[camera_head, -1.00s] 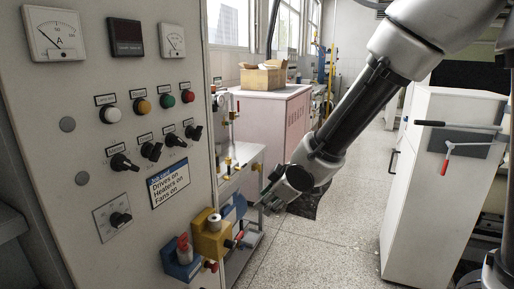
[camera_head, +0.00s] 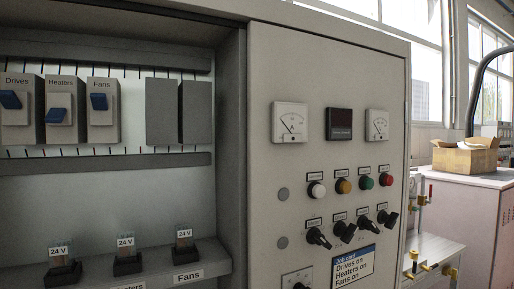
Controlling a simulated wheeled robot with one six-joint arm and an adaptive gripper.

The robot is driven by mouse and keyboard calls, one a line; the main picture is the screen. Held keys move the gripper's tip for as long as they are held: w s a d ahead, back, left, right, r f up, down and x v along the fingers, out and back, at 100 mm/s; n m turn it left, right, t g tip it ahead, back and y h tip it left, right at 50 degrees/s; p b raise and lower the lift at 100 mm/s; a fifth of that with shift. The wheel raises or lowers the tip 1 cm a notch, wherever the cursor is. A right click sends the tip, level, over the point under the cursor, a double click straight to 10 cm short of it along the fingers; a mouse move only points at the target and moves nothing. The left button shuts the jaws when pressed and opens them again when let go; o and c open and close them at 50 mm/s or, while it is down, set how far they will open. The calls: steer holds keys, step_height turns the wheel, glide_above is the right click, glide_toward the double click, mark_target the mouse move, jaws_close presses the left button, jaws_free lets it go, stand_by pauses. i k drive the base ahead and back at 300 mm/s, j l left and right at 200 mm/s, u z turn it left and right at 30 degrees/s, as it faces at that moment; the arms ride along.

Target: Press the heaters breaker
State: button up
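The heaters breaker (camera_head: 60,90) is a grey block with a blue lever, in the open cabinet at the upper left. Its blue lever sits low and tilts down. The drives breaker (camera_head: 22,84) on its left and the fans breaker (camera_head: 103,84) on its right have their blue levers higher up. A job card (camera_head: 353,266) on the panel reads Drives on, Heaters on, Fans on. My gripper is out of view.
Two plain grey blocks (camera_head: 178,112) share the breaker row. Several 24 V parts (camera_head: 126,247) stand on a ledge below. The control panel (camera_head: 330,75) with meters, buttons and knobs is right of the cabinet opening. A bench (camera_head: 440,255) and a cardboard box (camera_head: 465,158) are farther right.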

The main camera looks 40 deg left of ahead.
mark_target(56, 115)
steer(key=u, duration=0.45)
steer(key=j+u, duration=0.1)
steer(key=u, duration=0.4)
steer(key=i+u, duration=0.1)
steer(key=u, duration=0.8)
steer(key=k+u, duration=0.15)
steer(key=u, duration=0.7)
